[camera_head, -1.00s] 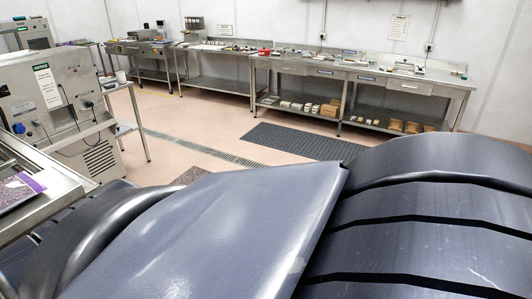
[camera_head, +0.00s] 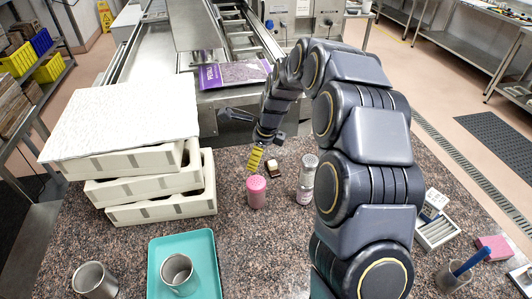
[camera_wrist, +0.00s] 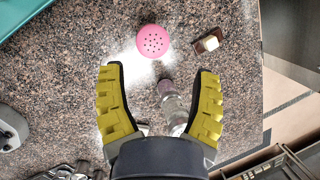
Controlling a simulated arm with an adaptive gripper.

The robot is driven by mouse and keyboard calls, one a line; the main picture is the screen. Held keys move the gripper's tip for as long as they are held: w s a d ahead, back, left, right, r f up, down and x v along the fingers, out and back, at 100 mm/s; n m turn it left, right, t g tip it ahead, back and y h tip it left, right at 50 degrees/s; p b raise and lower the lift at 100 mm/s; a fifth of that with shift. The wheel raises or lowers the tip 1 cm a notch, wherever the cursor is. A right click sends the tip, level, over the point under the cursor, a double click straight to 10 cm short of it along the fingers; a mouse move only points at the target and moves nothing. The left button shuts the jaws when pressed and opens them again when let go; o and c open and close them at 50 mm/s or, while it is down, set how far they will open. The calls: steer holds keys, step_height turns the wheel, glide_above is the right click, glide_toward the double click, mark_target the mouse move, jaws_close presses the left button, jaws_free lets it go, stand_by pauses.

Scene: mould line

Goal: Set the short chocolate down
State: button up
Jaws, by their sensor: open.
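A small dark-brown piece with a pale top (camera_head: 273,167) lies on the granite worktop; I cannot tell for sure whether it is the short chocolate. In the wrist view it shows as a brown piece with a cream block (camera_wrist: 207,44), beyond my right finger. My gripper (camera_head: 256,158) is above the worktop, close to the pink shaker (camera_head: 256,191). In the wrist view my gripper (camera_wrist: 159,70) is open, its yellow-padded fingers wide apart, with nothing held between them. The pink shaker's holed top (camera_wrist: 153,41) shows beyond the fingertips.
A silver shaker (camera_head: 306,178) stands right of the pink one. White stacked trays (camera_head: 150,160) and a teal tray (camera_head: 210,245) with a metal cup are at left.

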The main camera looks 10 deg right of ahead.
mark_target(274, 166)
steer(key=w+d+f+m, duration=0.2)
steer(key=w+f+m, duration=0.1)
steer(key=f, duration=0.1)
steer(key=w+d+f+m+t+h, duration=0.1)
steer(key=w+d+f+m, duration=0.2)
steer(key=m, duration=0.1)
steer(key=w+d+f+m, duration=0.2)
steer(key=w+f+m, duration=0.1)
steer(key=f, duration=0.1)
steer(key=shift+d+f+m+t, duration=0.15)
steer(key=shift+f+m+t, duration=0.15)
steer(key=shift+f+m, duration=0.1)
steer(key=shift+x, duration=1)
steer(key=x, duration=0.4)
steer(key=shift+w+d+f, duration=0.15)
steer(key=shift+d+f, duration=0.15)
steer(key=shift+d, duration=0.05)
steer(key=shift+w+f, duration=0.2)
steer(key=shift+f, duration=0.25)
jaws_close()
